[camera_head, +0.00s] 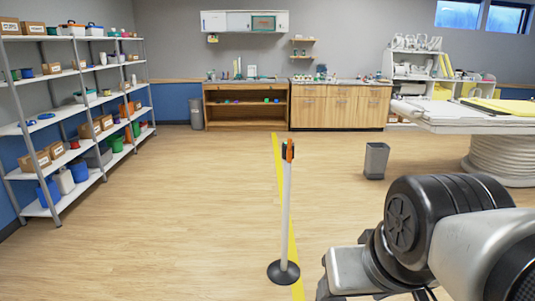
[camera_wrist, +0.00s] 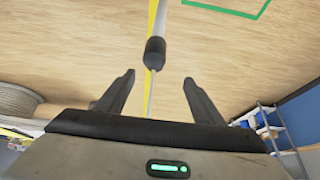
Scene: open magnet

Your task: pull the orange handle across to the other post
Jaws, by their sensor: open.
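A white post (camera_head: 285,215) on a round black base stands upright on the floor in the middle of the head view. At its top is the small orange handle (camera_head: 291,149) with a dark part beside it. My gripper (camera_wrist: 157,78) is open and empty in the wrist view, with its two dark fingers wide apart. Beyond the fingers, a pale post (camera_wrist: 167,15) with a dark end (camera_wrist: 155,51) shows between them. No orange shows on it, and I cannot tell if it is the same post.
A yellow line (camera_head: 276,160) runs along the wooden floor by the post. Shelves (camera_head: 85,115) stand at the left, and a grey bin (camera_head: 376,160) and a white table (camera_head: 455,123) at the right. The floor left of the post is clear. A green outline (camera_wrist: 230,9) marks the floor.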

